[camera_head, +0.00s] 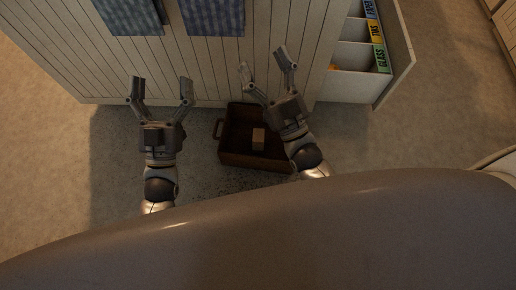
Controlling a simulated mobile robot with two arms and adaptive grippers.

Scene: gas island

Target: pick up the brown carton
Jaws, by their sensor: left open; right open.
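The brown carton (258,139) is a small light-brown block inside a dark brown open box (264,161) with a side handle. The box is low, against the panelled island. My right gripper (264,60) is open and empty; its arm crosses over the right part of the box, with the fingers pointing past it towards the island. My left gripper (161,91) is open and empty, to the left of the box, in front of the island panel. Neither gripper touches the carton.
The panelled island (200,70) stands ahead, with two blue cloths (212,15) hanging on it. An open drawer (381,91) with labelled compartments sticks out at the right. A dark speckled mat (115,165) lies under the box. The floor at left is clear.

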